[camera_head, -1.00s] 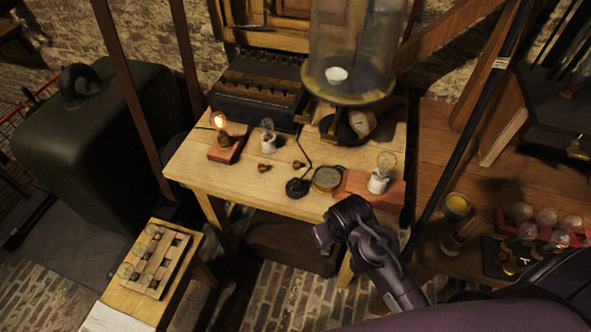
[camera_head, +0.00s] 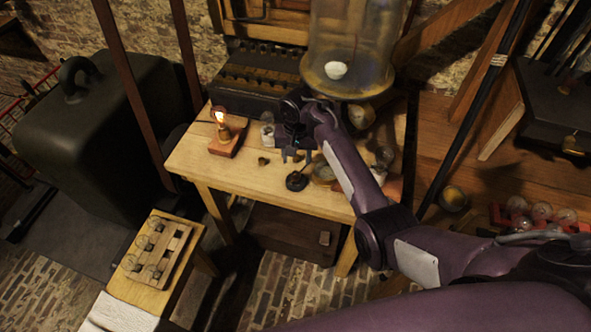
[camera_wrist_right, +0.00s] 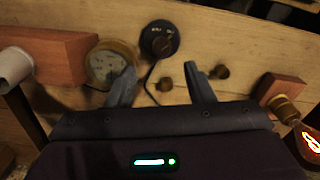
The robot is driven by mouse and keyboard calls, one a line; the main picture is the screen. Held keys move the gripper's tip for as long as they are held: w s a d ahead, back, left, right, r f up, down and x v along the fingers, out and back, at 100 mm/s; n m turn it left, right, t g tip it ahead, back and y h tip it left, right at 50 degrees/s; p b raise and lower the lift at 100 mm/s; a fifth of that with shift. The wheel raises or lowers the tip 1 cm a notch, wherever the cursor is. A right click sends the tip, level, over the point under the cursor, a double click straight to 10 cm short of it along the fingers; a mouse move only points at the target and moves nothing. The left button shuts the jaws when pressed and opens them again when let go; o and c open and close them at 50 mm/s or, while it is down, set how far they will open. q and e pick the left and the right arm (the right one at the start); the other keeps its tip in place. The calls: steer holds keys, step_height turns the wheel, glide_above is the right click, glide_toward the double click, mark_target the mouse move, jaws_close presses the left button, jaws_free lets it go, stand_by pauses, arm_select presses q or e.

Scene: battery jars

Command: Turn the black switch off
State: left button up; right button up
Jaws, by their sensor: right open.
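The black switch (camera_head: 297,181) is a small round black piece near the front edge of the wooden table (camera_head: 260,196), with a cord running from it. In the right wrist view the switch (camera_wrist_right: 160,40) shows pale lettering and a knob, just beyond the fingertips. My right gripper (camera_head: 295,157) is above the table, behind the switch in the head view. In its wrist view the two fingers (camera_wrist_right: 161,72) are spread and empty, apart from the switch. A lit bulb (camera_head: 221,116) glows on a red-brown block at the left. My left gripper is not in view.
A round brass gauge (camera_wrist_right: 111,64) lies beside the switch. A glass bell jar (camera_head: 350,50) and a dark ridged box (camera_head: 255,80) stand at the table's back. A side stand (camera_head: 150,295) holds several bulbs.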

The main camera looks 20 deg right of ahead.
mark_target(296, 174)
steer(key=shift+w+a+f, duration=0.1)
steer(key=shift+f, duration=3.7)
steer(key=shift+c, duration=0.3)
steer(key=c, duration=0.9)
